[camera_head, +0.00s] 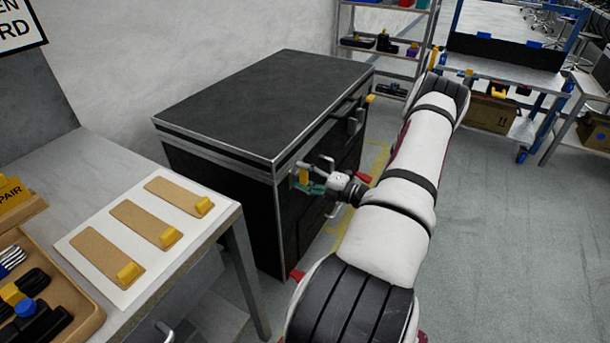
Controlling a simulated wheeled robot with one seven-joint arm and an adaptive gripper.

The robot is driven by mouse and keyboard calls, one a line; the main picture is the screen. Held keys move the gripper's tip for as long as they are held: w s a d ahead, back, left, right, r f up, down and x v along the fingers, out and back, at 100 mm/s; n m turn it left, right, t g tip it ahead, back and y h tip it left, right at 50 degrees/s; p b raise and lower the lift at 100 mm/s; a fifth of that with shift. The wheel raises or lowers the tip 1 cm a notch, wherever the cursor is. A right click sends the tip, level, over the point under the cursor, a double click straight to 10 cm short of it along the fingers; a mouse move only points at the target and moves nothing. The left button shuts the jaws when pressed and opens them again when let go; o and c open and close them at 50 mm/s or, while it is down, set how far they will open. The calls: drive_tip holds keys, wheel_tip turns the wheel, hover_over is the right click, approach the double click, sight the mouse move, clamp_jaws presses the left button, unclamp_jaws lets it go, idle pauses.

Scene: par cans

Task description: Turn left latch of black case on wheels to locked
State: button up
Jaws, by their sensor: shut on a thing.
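The black case (250,95) stands against the wall, with a dark top and metal edge trim. Its front face is turned to the right, partly behind my arm. My gripper (309,178) is at the left end of that front face, just below the lid seam. It is shut on the left latch, a small yellow piece (304,176) showing between the fingers. The fingers hide much of the latch, so its exact angle cannot be told. Another yellow piece (370,98) shows at the far right end of the front, beside a dark handle (355,121).
A grey table (90,150) at the left holds a white board (75,240) with several tan plates, and a wooden tray (88,325). A shelf rack (388,52) and a blue-framed workbench (490,68) stand behind. The floor at right is clear.

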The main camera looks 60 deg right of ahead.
idle(0.4)
drive_tip(key=o, duration=1.2)
drive_tip(key=shift+c, duration=0.2)
drive_tip(key=shift+s, duration=0.1)
drive_tip(key=s+d, duration=0.1)
drive_tip(key=s, duration=1)
drive_tip(key=shift+s, duration=0.4)
